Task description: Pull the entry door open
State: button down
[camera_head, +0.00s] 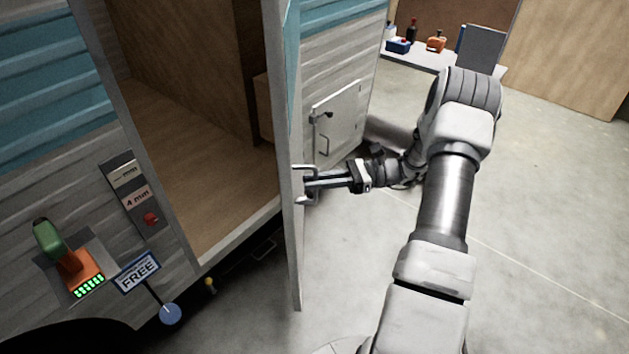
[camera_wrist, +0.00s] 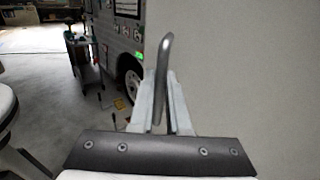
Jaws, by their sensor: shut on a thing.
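The entry door (camera_head: 291,240) of the camper stands open in the head view, seen nearly edge-on, swung out from the doorway (camera_head: 195,150). My gripper (camera_head: 308,181) reaches in from the right and is shut on the door handle (camera_head: 300,170). In the wrist view the curved metal handle (camera_wrist: 164,60) rises between the two fingers of my gripper (camera_wrist: 162,95). The pale door surface (camera_wrist: 240,60) fills the right of the wrist view.
The camper wall left of the doorway carries a switch panel (camera_head: 138,190), a green and orange device (camera_head: 68,260) and a FREE sign (camera_head: 137,272). A small hatch (camera_head: 337,120) is behind the door. A table (camera_head: 430,57) stands at the back. The floor at right is clear.

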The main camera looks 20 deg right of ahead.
jog(key=c, duration=0.9)
grip_release()
jog(key=b+v, duration=0.1)
jog(key=v, duration=1.6)
jog(key=shift+d, duration=0.2)
jog(key=shift+a, duration=0.1)
